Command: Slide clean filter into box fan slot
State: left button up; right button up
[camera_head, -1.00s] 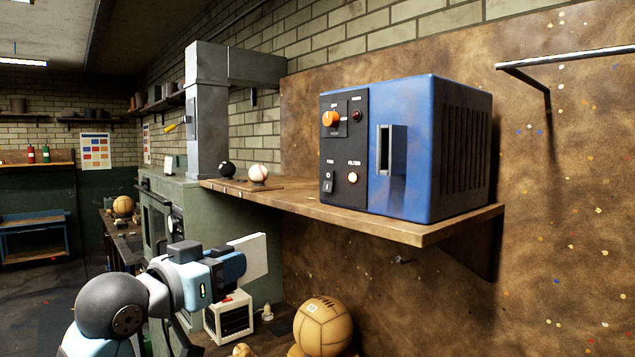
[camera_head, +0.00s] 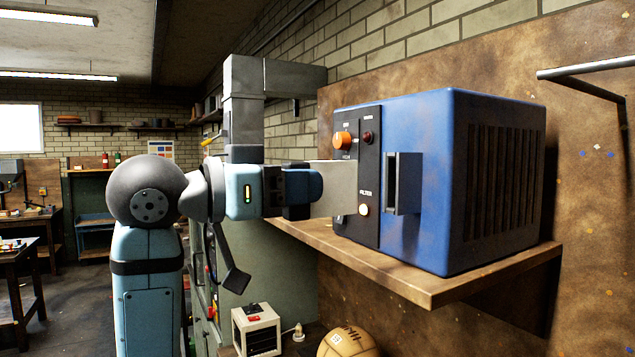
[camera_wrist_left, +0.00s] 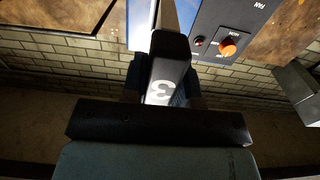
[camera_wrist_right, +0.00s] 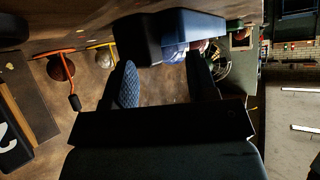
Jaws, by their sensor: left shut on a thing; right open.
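A blue box fan (camera_head: 470,180) with a black control panel stands on a wooden shelf. Its upright filter slot, in a raised dark frame (camera_head: 403,184), faces left. My left gripper (camera_head: 308,191) is shut on a pale flat filter (camera_head: 336,187), held upright left of the slot. The filter's far edge overlaps the control panel in the head view; I cannot tell whether they touch. In the left wrist view a dark piece marked "3" (camera_wrist_left: 165,72) sits between the fingers, with the fan's panel beyond. My right gripper (camera_wrist_right: 163,85) is open and empty, outside the head view.
The wooden shelf (camera_head: 450,288) runs under the fan. A metal duct (camera_head: 244,110) rises behind my left arm. A small white box (camera_head: 257,332) and a tan leather ball (camera_head: 348,342) sit below the shelf. A metal rail (camera_head: 588,68) juts out at right.

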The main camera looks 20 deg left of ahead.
pick_arm(q)
jog(key=shift+x, duration=2.55)
jog(key=shift+x, duration=2.9)
dwell(0.7)
jog(key=o, duration=1)
jog(key=shift+w, duration=0.1)
send_near(355, 181)
jog(key=shift+a, duration=0.5)
